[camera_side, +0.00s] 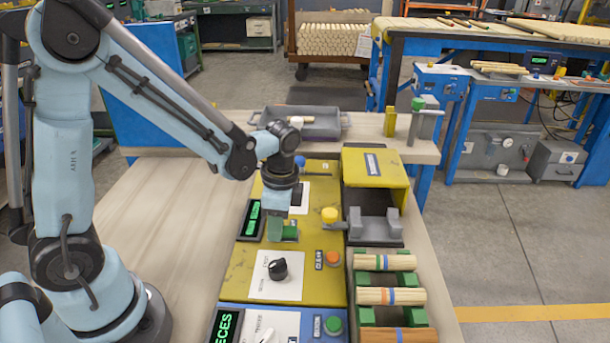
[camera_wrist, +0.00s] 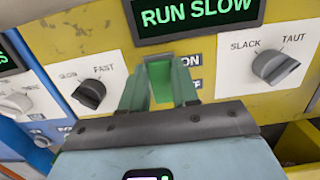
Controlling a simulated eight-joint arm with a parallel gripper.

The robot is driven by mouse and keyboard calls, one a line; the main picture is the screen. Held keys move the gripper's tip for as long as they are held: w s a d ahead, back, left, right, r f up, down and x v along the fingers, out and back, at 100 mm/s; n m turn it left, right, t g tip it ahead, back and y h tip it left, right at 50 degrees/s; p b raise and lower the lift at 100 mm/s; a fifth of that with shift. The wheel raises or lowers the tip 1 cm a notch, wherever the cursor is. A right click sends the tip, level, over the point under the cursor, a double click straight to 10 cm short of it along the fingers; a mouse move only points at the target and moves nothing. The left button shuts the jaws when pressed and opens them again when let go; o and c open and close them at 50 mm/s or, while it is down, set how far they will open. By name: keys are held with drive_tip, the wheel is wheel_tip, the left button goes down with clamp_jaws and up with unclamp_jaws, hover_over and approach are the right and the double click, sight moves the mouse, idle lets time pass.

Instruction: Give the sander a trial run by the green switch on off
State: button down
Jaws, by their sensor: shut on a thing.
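The yellow sander panel (camera_side: 318,266) lies in front of my arm in the side view. The green switch (camera_wrist: 160,80) sits in it below a black display (camera_wrist: 195,14) reading RUN SLOW in green; the switch also shows in the side view (camera_side: 290,232). My gripper (camera_wrist: 159,88) points at the panel, its two green fingers on either side of the switch and shut on it. In the side view my gripper (camera_side: 276,230) is low over the panel. The fingers partly hide the switch, and a label beside it is partly readable as ON.
A SLOW/FAST knob (camera_wrist: 88,93) is left of the switch and a SLACK/TAUT knob (camera_wrist: 274,66) right. An orange button (camera_side: 332,258) and yellow knob (camera_side: 329,214) stand nearby. A rack of striped wooden spindles (camera_side: 390,296) and a yellow hood (camera_side: 375,170) are to the right.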

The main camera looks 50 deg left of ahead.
drive_tip(key=shift+w+d+r+g+y, duration=0.1)
drive_tip(key=shift+w+d+g+y, duration=0.05)
drive_tip(key=shift+g+y, duration=0.4)
drive_tip(key=shift+w+d+g+y, duration=0.1)
drive_tip(key=shift+g+y, duration=0.45)
drive_tip(key=c, duration=0.8)
unclamp_jaws()
drive_tip(key=shift+c, duration=0.2)
drive_tip(key=shift+r, duration=0.1)
drive_tip(key=v, duration=1.2)
drive_tip(key=shift+s, duration=0.15)
